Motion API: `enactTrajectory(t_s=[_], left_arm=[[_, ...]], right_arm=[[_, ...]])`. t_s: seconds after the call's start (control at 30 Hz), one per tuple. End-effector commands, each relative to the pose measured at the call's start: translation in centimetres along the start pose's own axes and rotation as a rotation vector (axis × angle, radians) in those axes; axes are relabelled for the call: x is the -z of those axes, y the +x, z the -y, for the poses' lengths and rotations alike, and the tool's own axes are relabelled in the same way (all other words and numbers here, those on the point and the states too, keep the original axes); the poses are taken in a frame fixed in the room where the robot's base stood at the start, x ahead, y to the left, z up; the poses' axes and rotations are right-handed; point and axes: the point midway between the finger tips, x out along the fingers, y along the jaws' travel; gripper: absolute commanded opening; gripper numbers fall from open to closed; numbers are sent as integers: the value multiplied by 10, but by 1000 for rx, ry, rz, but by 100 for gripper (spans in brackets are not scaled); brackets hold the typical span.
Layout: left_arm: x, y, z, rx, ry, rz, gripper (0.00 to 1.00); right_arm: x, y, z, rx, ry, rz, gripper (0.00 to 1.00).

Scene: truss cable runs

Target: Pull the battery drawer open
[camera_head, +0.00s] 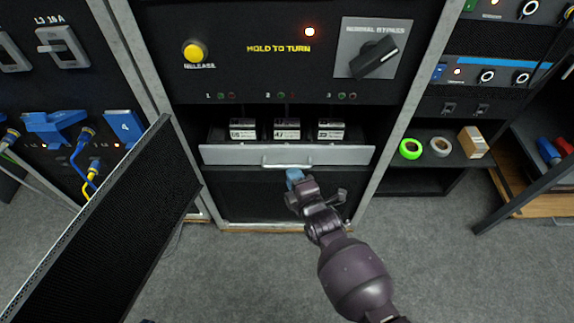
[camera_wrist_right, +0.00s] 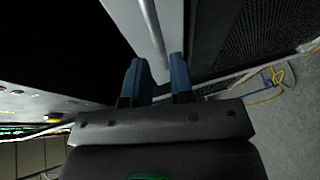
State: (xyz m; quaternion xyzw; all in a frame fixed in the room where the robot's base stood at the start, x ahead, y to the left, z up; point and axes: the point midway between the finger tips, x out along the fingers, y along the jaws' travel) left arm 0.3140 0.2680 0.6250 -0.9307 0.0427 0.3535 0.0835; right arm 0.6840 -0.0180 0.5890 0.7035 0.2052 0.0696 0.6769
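The battery drawer has a pale grey front (camera_head: 228,154) with a bar handle (camera_head: 288,166) at its middle. Three labelled battery blocks, the middle one (camera_head: 287,128) among them, show above and behind the front. I cannot tell how far out the drawer stands. My right gripper (camera_head: 294,174) is at the handle, from below in the head view. In the right wrist view, its blue fingers (camera_wrist_right: 156,60) are apart and the handle bar (camera_wrist_right: 150,28) runs between their tips, with space beside it. My left gripper is not in view.
A perforated black door (camera_head: 100,225) stands swung open on the left. Above the drawer are a yellow release knob (camera_head: 195,52) and a bypass switch (camera_head: 374,57). Tape rolls (camera_head: 410,148) and a box (camera_head: 473,142) sit on a right shelf. The grey floor in front is clear.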

Motion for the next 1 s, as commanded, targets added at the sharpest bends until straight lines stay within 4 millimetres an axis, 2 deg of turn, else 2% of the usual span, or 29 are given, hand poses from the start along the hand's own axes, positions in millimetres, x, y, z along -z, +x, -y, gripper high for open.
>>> enactTrajectory(t_s=[0.03, 0.2, 0.4, 0.83, 1.0], left_arm=[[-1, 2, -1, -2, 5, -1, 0], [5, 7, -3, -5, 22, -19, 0], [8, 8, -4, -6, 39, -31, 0], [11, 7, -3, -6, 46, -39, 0], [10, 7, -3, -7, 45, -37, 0]], right_arm=[[1, 8, 5, 4, 3, -1, 22], [1, 29, 4, 4, 3, -1, 22], [0, 46, 3, 3, 2, 0, 22], [0, 52, 0, 0, 0, 0, 22], [0, 52, 0, 0, 1, 0, 0]])
